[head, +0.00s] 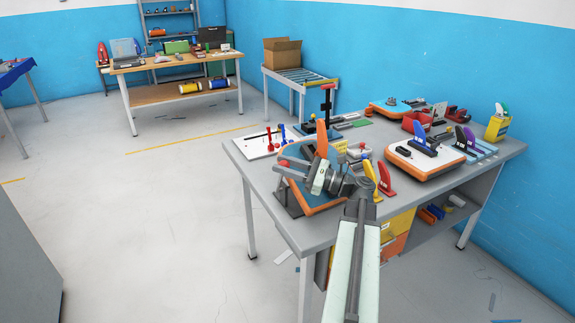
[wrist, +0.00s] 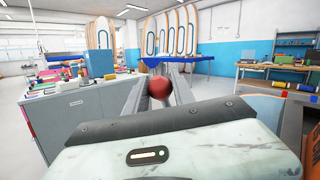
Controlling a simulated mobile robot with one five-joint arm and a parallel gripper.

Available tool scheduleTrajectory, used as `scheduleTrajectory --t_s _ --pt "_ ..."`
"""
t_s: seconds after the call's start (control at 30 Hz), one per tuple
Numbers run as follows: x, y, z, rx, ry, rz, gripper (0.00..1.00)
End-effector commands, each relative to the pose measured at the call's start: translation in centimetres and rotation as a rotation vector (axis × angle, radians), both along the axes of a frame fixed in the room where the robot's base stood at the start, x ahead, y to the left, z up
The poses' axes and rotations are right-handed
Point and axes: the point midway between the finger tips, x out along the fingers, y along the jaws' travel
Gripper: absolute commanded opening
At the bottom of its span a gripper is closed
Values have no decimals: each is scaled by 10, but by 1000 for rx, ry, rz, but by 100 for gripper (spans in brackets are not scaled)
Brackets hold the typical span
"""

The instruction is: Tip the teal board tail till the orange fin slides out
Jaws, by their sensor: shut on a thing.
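The teal board tail (head: 327,203), with an orange rim, sits tilted in a dark stand at the front left of the grey bench. An orange fin (head: 321,138) stands up behind my gripper, at the tail's far side; its base is hidden. My gripper (head: 287,168) is over the tail, pointing left. Its fingers are shut on a round red knob (head: 284,163), which also shows between the fingers in the wrist view (wrist: 158,88). What the knob is joined to is hidden.
Yellow and red fins (head: 386,180) stand close right of my gripper. Further right lies a white board tail (head: 400,160) with a blue fin (head: 424,141). A white tray (head: 258,145) with red and blue pegs is behind left. Floor left of the bench is clear.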

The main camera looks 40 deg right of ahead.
Motion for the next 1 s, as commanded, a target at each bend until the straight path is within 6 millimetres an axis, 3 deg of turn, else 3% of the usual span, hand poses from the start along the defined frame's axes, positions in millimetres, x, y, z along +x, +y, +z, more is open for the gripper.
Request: scheduleTrajectory --t_s 0.3,0.33,0.4,0.73,1.0 --pt "1 6 -2 -4 7 14 0" --pt "2 7 -2 -4 7 15 38" --pt "2 7 -2 -2 6 17 51" --pt "1 6 -2 -1 4 16 51" --pt "-39 -21 -13 -1 5 14 51"
